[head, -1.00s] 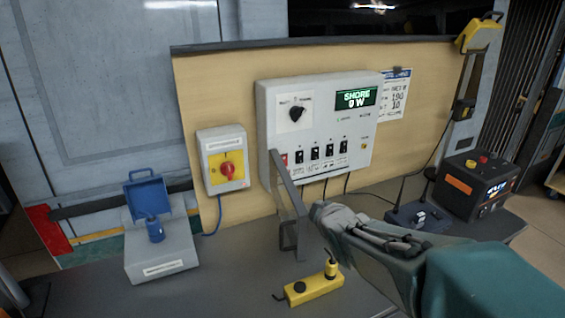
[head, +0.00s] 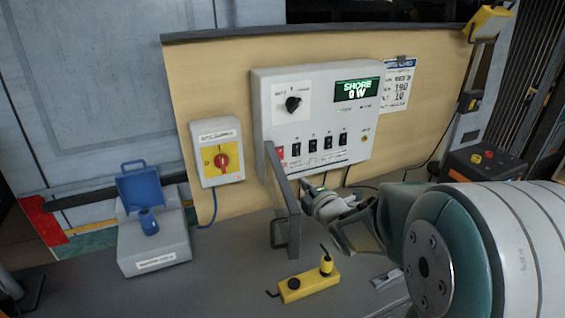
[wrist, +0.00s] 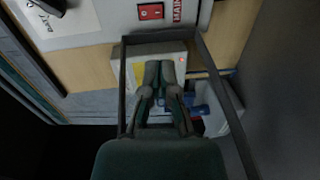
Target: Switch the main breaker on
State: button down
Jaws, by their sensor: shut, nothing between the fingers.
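The main breaker is a red rocker switch (head: 281,152) at the lower left of the grey panel (head: 262,100). The wrist view shows it as a red rocker (wrist: 151,11) beside a red "MAIN" label. A grey metal frame (head: 283,195) sticks out from the panel at that corner and partly covers the switch in the head view. My gripper (head: 308,187) is low beside this frame, below the panel. In the wrist view my gripper (wrist: 161,66) is shut and empty, below the breaker in the picture and apart from it, with frame bars on both sides.
Left of the panel is a yellow-faced box with a red rotary knob (head: 222,161). Several black rockers (head: 328,143) line the panel. A yellow device (head: 308,287) and a grey box with a blue lid (head: 155,245) stand on the counter. The display (head: 357,89) reads "SHORE 0 W".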

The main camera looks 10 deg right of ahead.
aim_at(281, 159)
jog(key=x, duration=1.3)
jog(key=shift+w+d, duration=0.1)
jog(key=shift+w, duration=0.3)
jog(key=shift+w, duration=0.15)
jog(key=shift+f, duration=0.1)
